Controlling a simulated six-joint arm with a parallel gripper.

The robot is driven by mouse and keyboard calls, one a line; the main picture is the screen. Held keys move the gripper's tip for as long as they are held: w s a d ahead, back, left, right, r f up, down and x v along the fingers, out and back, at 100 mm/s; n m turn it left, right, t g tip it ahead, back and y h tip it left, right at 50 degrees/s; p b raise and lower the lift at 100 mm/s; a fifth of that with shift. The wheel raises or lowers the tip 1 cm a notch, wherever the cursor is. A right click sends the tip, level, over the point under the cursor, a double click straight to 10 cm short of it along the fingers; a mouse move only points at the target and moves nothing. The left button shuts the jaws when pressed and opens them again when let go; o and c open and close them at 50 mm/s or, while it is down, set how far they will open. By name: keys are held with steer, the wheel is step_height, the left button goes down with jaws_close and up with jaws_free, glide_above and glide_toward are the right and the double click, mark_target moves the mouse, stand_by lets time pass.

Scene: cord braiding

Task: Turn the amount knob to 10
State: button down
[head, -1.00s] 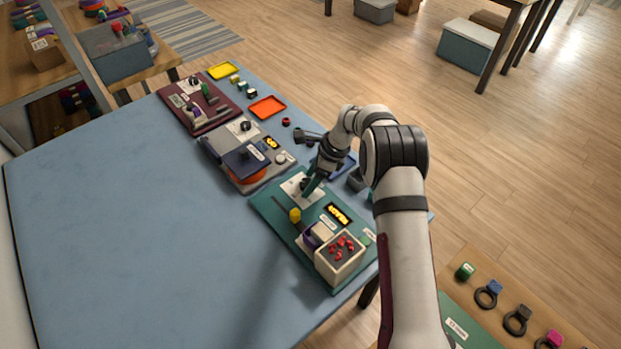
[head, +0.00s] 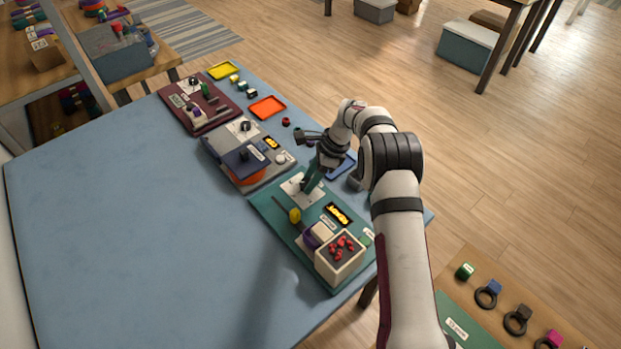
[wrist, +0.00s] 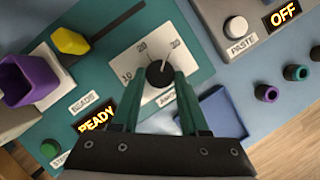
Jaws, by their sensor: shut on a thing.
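The amount knob (wrist: 160,73) is a small black round knob on a white dial plate (wrist: 203,72) with printed numbers 10, 20 and 30. A pale line by the knob runs to the upper right, near the 30. I cannot tell for certain where the pointer stands. My gripper (wrist: 160,78) has its two teal fingers on either side of the knob, shut on it. In the head view my gripper (head: 308,187) reaches down to the white plate on the teal board (head: 268,207), and the knob is hidden there.
A lit display (wrist: 97,120) reads READY. A yellow knob (wrist: 70,40) on a slot and a purple cup (wrist: 24,80) are at the left. A grey board with a display (wrist: 284,15) reading OFF stands at upper right. A blue tray (wrist: 226,112) lies close to the fingers.

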steer(key=n, duration=0.1)
steer(key=n+g, duration=0.1)
steer(key=n, duration=0.1)
steer(key=n+g+h, duration=0.1)
steer(key=n, duration=0.1)
steer(key=shift+w+a, duration=0.1)
steer(key=shift+w, duration=0.15)
steer(key=shift+n, duration=0.3)
steer(key=shift+c, duration=2.1)
jaws_free()
step_height(320, 180, up, 4)
steer(key=shift+r, duration=0.1)
steer(key=s+d+r, duration=0.3)
steer(key=d+r, duration=0.4)
steer(key=d, duration=0.4)
steer(key=shift+d, duration=0.15)
